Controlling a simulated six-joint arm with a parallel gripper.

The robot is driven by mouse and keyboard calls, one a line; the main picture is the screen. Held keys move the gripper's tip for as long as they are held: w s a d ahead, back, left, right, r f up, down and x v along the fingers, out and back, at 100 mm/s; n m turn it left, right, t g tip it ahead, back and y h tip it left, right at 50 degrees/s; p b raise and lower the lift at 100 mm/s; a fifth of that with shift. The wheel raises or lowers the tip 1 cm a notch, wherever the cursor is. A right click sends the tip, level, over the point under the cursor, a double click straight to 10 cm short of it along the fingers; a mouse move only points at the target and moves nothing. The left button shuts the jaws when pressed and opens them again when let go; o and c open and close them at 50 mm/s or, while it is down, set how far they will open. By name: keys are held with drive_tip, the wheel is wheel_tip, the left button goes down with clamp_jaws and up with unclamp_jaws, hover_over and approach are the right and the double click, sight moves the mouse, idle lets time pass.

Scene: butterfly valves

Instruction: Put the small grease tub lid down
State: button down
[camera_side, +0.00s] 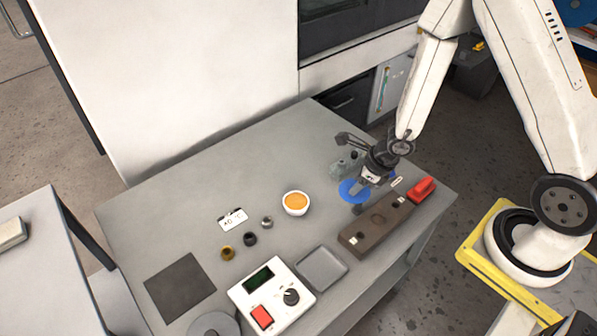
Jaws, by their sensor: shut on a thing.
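A blue round lid (350,194) is at the right part of the grey table, and my gripper (362,186) is shut on it. The gripper points down and covers part of the lid's right side. I cannot tell whether the lid touches the table or is a little above it. A small white tub (295,209) with orange grease in it stands open to the left of the lid, apart from it.
A brown block with holes (359,239) lies in front of the gripper, with a red object (421,190) to its right. A grey-green part (344,166) stands behind the lid. A grey tray (321,268), control box (271,295) and several small rings are nearer the front. The table's back left is clear.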

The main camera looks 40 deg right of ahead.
drive_tip(key=shift+s+d+f+m+h, duration=0.15)
drive_tip(key=shift+d+m, duration=0.1)
drive_tip(key=shift+d, duration=0.2)
drive_tip(key=shift+d+f+m+h, duration=0.15)
drive_tip(key=shift+d+m, duration=0.1)
drive_tip(key=shift+d, duration=0.15)
drive_tip(key=w+f, duration=0.4)
drive_tip(key=w, duration=0.5)
approach(318, 189)
drive_tip(key=shift+w+a+f, duration=0.4)
drive_tip(key=shift+a+f, duration=0.05)
drive_tip(key=shift+f, duration=0.15)
drive_tip(key=shift+w+f, duration=0.45)
drive_tip(key=shift+f, duration=0.05)
drive_tip(key=shift+w+f, duration=0.25)
drive_tip(key=shift+f, duration=1.55)
drive_tip(key=shift+f, duration=0.1)
